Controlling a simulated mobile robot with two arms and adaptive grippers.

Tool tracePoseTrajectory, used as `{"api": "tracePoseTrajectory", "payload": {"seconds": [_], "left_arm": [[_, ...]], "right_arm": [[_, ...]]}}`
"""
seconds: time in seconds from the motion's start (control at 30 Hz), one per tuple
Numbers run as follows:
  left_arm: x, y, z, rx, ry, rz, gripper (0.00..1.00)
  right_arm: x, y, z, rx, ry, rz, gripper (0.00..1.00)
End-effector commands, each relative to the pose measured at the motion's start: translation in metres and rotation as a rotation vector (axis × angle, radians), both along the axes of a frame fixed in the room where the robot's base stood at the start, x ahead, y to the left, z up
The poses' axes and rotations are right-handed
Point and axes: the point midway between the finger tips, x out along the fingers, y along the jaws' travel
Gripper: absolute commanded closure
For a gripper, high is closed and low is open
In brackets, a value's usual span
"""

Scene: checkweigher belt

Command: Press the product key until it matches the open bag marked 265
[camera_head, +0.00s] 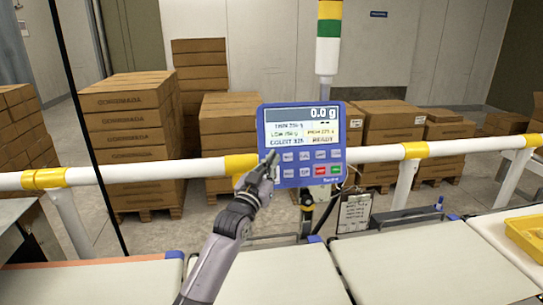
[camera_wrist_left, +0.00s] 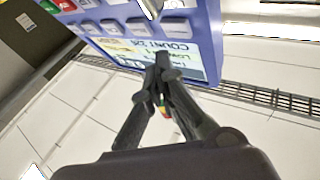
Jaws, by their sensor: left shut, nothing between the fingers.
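The blue control panel (camera_head: 302,145) stands on a post behind the belts. Its lit screen (camera_head: 301,127) shows 0.0 g at the top and READY at lower right; the smaller text is hard to read. Two rows of keys (camera_head: 305,164) lie below the screen, mostly grey-white, with a red and a green key at lower right. My left gripper (camera_head: 269,160) is shut and empty at the panel's lower left, by the first upper-row key; contact cannot be told. In the left wrist view, its closed fingertips (camera_wrist_left: 163,65) overlap the screen's edge. I see no bag marked 265.
A white rail with yellow bands (camera_head: 385,153) runs behind the panel's lower part. Pale conveyor belts (camera_head: 420,262) fill the foreground. A clipboard (camera_head: 354,213) hangs below the panel. A yellow crate (camera_head: 525,237) sits at right. Stacked cartons (camera_head: 128,135) stand behind the rail.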

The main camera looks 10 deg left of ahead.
Motion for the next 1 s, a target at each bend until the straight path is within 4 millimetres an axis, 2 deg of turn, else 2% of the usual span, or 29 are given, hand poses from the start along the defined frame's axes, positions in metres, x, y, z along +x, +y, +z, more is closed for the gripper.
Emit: {"api": "tracePoseTrajectory", "payload": {"seconds": [0.03, 0.3, 1.0], "left_arm": [[-0.005, -0.002, 0.007, -0.002, 0.001, 0.000, 1.00], [-0.028, -0.011, 0.012, 0.000, 0.001, 0.001, 1.00], [-0.032, -0.013, 0.011, 0.000, -0.001, 0.001, 1.00]], "right_arm": [[0.000, 0.001, 0.012, 0.001, 0.000, 0.000, 0.60], [0.000, 0.001, 0.033, 0.002, 0.000, 0.000, 0.60], [0.000, 0.001, 0.034, 0.002, 0.000, 0.000, 0.60]]}}
